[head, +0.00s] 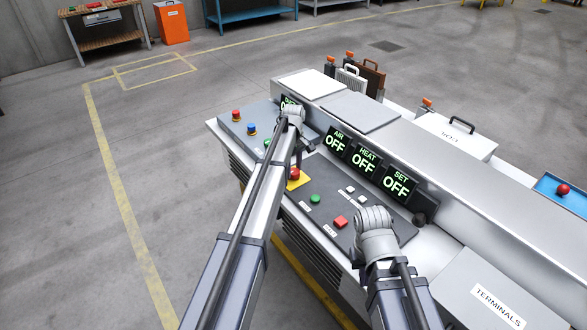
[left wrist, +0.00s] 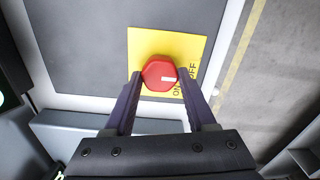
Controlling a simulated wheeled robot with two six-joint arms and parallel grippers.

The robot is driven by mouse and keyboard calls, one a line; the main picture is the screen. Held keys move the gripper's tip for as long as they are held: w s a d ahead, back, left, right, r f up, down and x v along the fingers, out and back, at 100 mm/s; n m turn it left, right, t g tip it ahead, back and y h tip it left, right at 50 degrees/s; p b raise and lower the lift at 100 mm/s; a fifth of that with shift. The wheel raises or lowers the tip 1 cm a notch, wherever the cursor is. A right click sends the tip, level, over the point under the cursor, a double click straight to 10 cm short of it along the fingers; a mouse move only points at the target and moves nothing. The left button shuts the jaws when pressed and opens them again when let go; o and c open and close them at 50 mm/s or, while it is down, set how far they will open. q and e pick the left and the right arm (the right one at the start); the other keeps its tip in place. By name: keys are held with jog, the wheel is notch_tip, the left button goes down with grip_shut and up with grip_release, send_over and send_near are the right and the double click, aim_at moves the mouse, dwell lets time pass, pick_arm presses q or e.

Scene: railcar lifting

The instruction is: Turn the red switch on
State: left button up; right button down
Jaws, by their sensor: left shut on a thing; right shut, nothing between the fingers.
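The red switch (left wrist: 158,73) is a faceted knob on a yellow plate (left wrist: 142,40) marked ON and OFF. Its white mark points right, toward the lettering; which word it lines up with I cannot tell. My left gripper (left wrist: 160,76) is shut on the switch, one finger on each side. My right gripper (head: 374,228) is over the right part of the panel, shut and empty; its fingertips are hidden behind the wrist.
Green displays read AIR OFF (head: 336,142), HEAT OFF (head: 367,160) and SET OFF (head: 398,183); another is mostly covered by my left arm. A green button (head: 315,198) and a red button (head: 340,222) sit near the switch. A raised housing (head: 440,165) runs behind the panel.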

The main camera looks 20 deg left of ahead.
pick_arm(q)
jog(key=shift+c, duration=0.6)
jog(key=shift+m, duration=0.3)
jog(key=m, duration=1.1)
jog(key=shift+m, duration=0.3)
jog(key=o, duration=1.4)
